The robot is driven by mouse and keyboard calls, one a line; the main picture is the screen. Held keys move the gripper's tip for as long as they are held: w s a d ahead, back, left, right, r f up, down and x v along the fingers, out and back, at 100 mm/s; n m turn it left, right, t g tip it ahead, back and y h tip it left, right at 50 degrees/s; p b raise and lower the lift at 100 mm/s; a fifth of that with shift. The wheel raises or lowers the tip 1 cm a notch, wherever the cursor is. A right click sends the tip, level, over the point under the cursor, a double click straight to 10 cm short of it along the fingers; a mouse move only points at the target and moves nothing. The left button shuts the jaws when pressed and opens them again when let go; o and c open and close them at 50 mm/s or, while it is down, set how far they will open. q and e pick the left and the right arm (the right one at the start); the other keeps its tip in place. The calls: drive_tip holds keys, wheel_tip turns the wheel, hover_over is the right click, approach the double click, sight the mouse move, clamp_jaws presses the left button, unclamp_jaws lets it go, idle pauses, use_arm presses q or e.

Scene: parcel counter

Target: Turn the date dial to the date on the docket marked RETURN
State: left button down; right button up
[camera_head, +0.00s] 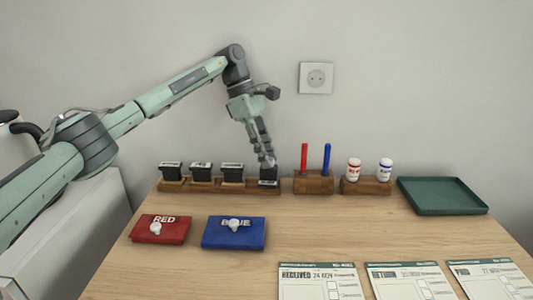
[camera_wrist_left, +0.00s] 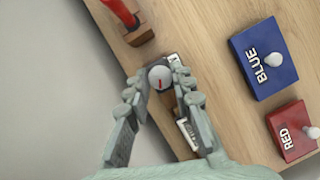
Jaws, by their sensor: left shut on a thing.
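The docket marked RETURN (camera_head: 405,282) is the middle one of 3 at the counter's front right; its date is too small to read surely. The date dial shows in the left wrist view as a round grey knob (camera_wrist_left: 160,77) with a red mark, on the rightmost stamp (camera_head: 268,180) of the rack. My left gripper (camera_head: 267,163) reaches down from above and is shut on this dial, with a finger on either side. In the head view the fingers hide the dial. The dial's date cannot be read. My right gripper is not in view.
Other black stamps stand in the wooden rack (camera_head: 203,188). To the right are a red and a blue pen in a block (camera_head: 313,184), two white bottles in a holder (camera_head: 366,187) and a green tray (camera_head: 440,208). Red (camera_head: 160,229) and blue (camera_head: 234,233) ink pads lie in front.

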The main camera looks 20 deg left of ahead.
use_arm(q)
drive_tip(key=shift+m, duration=0.3)
idle(0.7)
drive_tip(key=c, duration=1.3)
unclamp_jaws()
wheel_tip(320, 180, up, 10)
